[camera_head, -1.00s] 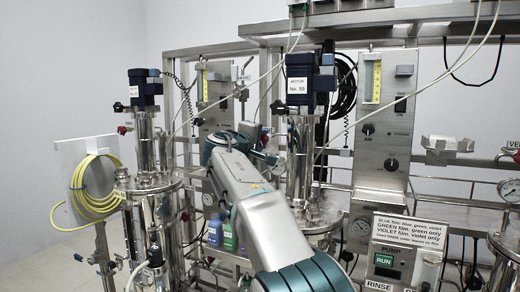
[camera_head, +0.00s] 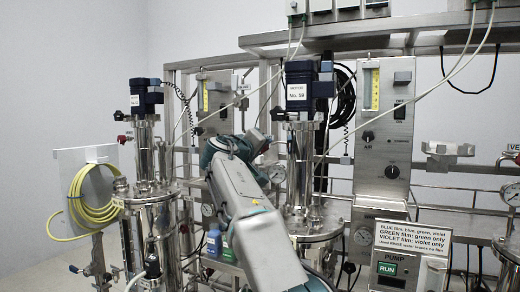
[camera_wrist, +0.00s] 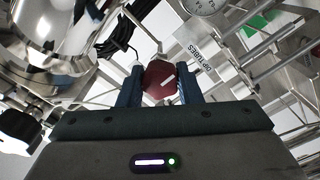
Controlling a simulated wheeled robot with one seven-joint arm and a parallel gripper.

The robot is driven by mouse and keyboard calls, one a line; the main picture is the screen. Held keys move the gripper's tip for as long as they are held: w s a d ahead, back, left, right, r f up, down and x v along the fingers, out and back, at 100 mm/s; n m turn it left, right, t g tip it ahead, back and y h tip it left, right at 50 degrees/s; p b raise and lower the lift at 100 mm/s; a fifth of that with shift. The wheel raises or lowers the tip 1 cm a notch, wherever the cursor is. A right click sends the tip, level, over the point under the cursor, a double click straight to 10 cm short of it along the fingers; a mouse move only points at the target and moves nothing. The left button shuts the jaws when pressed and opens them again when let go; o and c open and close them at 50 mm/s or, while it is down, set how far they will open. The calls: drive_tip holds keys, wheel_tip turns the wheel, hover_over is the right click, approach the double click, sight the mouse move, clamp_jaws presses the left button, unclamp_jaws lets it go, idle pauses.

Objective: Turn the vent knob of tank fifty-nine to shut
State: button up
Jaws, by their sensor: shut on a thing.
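Tank fifty-nine stands right of centre in the head view, under a dark blue motor (camera_head: 300,88) labelled No. 59. Its steel column (camera_head: 300,165) and lid are partly hidden by my arm. In the wrist view my gripper (camera_wrist: 160,88) has its two blue fingers on either side of a round dark red knob (camera_wrist: 157,77) and is shut on it. A pale line runs slantwise across the knob's face. In the head view my arm reaches up beside the tank column, and the knob and my fingertips cannot be made out there.
A second tank with a blue motor (camera_head: 145,95) stands at the left. A yellow hose coil (camera_head: 92,195) hangs beside it. A control panel (camera_head: 383,135) and a film notice (camera_head: 412,235) stand right of tank fifty-nine. A pressure gauge (camera_wrist: 202,4) shows in the wrist view.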

drive_tip(key=o, duration=1)
drive_tip(key=shift+c, duration=0.2)
drive_tip(key=b+v, duration=0.3)
drive_tip(key=v, duration=1.1)
drive_tip(key=shift+w, duration=0.1)
